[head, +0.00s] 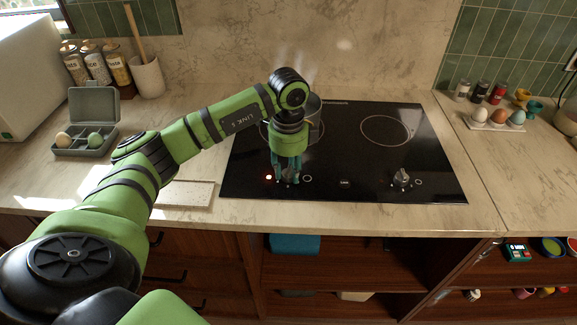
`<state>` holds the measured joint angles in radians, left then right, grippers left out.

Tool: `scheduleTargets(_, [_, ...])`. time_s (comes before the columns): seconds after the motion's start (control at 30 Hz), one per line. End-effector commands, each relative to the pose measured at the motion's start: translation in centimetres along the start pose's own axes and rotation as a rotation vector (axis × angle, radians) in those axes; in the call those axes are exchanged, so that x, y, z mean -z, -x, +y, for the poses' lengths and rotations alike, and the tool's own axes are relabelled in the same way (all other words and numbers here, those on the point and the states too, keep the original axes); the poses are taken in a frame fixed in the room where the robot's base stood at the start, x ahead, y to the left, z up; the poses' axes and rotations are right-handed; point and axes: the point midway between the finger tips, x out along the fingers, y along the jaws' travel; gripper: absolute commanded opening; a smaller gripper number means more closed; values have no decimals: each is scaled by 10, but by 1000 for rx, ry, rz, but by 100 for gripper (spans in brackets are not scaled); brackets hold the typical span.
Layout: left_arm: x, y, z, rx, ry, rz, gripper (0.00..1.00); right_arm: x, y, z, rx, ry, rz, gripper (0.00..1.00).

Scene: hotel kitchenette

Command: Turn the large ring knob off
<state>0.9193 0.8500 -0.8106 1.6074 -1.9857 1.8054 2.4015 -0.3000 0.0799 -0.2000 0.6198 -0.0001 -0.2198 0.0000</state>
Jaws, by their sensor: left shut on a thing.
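The black glass hob (350,165) is set in the counter. My left gripper (287,180) points down at the hob's front left, shut on the large ring knob, which its fingers mostly hide. A small red light (269,177) glows just left of the fingers. The other knob (401,178) stands at the front right, clear of the gripper. A metal pot (314,112) stands on the left ring, partly hidden behind my wrist, with faint steam above it. The right ring (387,130) is bare. My right gripper is not in view.
An egg tray (494,125), spice jars (480,92) and egg cups stand at the right. A grey open box (85,145) with eggs, jars and a utensil crock (148,77) are at the left. A pale board (187,193) lies left of the hob. Open shelves are below.

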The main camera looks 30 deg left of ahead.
Motion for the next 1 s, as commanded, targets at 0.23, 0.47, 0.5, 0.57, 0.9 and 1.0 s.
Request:
scheduleTargets(0.23, [0,0,0,-1,164,-1,1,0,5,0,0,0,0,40])
scheduleTargets(0.47, [0,0,0,0,250,0,1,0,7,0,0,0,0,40])
scheduleTargets(0.5, [0,0,0,0,259,0,1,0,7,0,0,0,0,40])
scheduleTargets(0.57, [0,0,0,0,269,0,1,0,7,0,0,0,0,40])
scheduleTargets(0.9, [0,0,0,0,283,0,1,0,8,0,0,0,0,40])
scheduleTargets(1.0, [0,0,0,0,283,0,1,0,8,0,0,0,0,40])
